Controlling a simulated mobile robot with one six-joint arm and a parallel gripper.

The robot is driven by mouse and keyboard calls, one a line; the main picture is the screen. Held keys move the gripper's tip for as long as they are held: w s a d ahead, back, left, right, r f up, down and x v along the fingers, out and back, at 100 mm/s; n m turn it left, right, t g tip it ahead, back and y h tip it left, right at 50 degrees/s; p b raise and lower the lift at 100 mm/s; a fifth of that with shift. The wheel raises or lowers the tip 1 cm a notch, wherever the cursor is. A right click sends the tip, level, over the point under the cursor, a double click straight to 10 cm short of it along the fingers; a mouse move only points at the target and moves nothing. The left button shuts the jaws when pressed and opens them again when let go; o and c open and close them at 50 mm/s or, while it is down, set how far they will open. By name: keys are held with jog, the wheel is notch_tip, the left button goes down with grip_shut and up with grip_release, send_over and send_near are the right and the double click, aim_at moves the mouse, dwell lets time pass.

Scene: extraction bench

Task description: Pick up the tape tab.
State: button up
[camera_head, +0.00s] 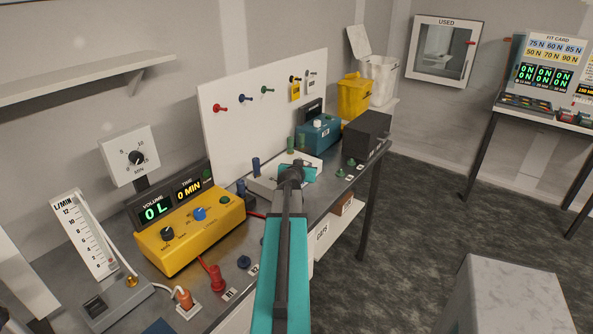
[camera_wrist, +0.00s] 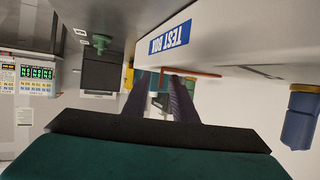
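I cannot make out a tape tab for certain in either view. My gripper (camera_wrist: 163,78) shows in the wrist view as two dark fingers standing apart, with a gap between them and nothing clearly held. In the head view my arm reaches over the bench, and its end hides my fingertips and what lies right under them. A pale box labelled TEST BOX (camera_wrist: 230,35) fills the upper right of the wrist view, close beside the fingers. A thin reddish strip (camera_wrist: 195,72) shows near the fingertips; I cannot tell what it is.
A yellow unit (camera_head: 190,232) with displays stands left on the bench (camera_head: 225,272). A teal box (camera_head: 318,137) and a dark box (camera_head: 367,132) stand at the far end. A pegboard panel (camera_head: 240,130) rises behind. Open floor (camera_head: 430,220) lies to the right.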

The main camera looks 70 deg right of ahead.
dwell(0.5)
grip_shut()
jog(key=shift+r+b, duration=0.75)
jog(key=shift+r, duration=0.85)
jog(key=s+a+b, duration=0.2)
jog(key=a+b, duration=0.2)
jog(key=a, duration=0.3)
jog(key=shift+a+r, duration=0.35)
jog(key=shift+a, duration=0.05)
jog(key=shift+b, duration=0.45)
jog(key=b, duration=0.5)
jog(key=shift+s+a, duration=0.1)
jog(key=shift+a, duration=0.1)
